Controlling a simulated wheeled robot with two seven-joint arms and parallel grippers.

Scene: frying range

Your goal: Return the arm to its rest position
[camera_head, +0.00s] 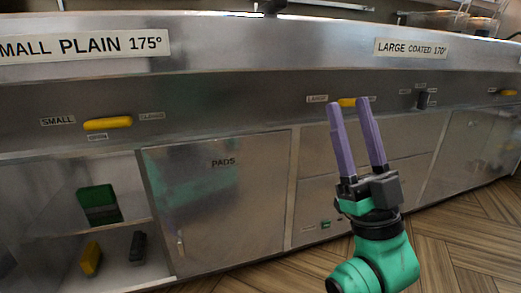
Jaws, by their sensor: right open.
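My right gripper (348,117) shows in the head view at the right of centre. Its two long purple fingers point up and stand apart with nothing between them, so it is open and empty. The green and black wrist of my right arm (378,240) comes up from the lower edge. The fingertips appear in front of the steel range front, covering part of a yellow handle (346,102) beside the "LARGE" label. I cannot tell how far the fingertips are from it. My left gripper is not in view.
The steel range (240,60) spans the view. A yellow handle (108,123) marked "SMALL" is at left. An open cabinet below holds a green box (98,204), a yellow item (91,258) and a dark item (138,246). The wooden floor (460,240) is clear at lower right.

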